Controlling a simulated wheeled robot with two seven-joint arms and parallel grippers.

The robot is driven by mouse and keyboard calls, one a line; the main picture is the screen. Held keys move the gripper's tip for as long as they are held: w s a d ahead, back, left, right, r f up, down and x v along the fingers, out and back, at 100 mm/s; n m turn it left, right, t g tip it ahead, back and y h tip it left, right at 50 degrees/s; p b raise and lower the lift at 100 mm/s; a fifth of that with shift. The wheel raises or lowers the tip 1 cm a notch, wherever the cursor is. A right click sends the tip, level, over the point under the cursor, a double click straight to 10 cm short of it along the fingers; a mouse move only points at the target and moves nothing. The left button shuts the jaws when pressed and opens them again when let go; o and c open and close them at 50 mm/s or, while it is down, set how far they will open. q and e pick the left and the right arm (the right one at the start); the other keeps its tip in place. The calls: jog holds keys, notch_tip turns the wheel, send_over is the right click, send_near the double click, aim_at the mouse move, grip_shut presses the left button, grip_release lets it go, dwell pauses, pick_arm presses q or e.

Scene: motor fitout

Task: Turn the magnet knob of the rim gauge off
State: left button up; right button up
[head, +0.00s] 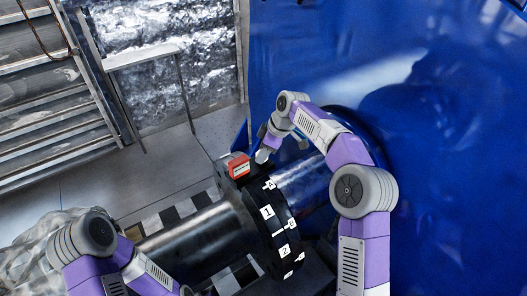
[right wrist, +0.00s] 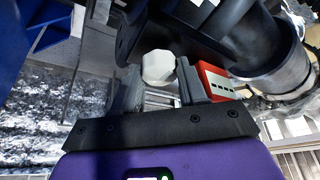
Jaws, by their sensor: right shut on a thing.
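The rim gauge (head: 239,167) is a small red box with a pale face, sitting on top of the black numbered rim (head: 267,212) in the head view. In the right wrist view the gauge (right wrist: 218,82) is red with a row of dark marks. Its magnet knob (right wrist: 158,66) is a pale faceted piece beside it. My right gripper (head: 267,149) reaches down to the gauge from the upper right and is shut on the knob, with its dark fingers (right wrist: 158,85) on either side. The knob's turned position cannot be told. My left gripper is outside the head view; only its arm shows at the bottom left.
Metal steps (head: 50,130) and a stand (head: 142,55) are at the upper left. Grey floor lies between.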

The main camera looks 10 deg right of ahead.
aim_at(272, 163)
jog(key=shift+n, duration=0.3)
jog(key=o, duration=1)
jog(key=shift+o, duration=0.2)
jog(key=v, duration=0.7)
jog(key=shift+r, duration=0.35)
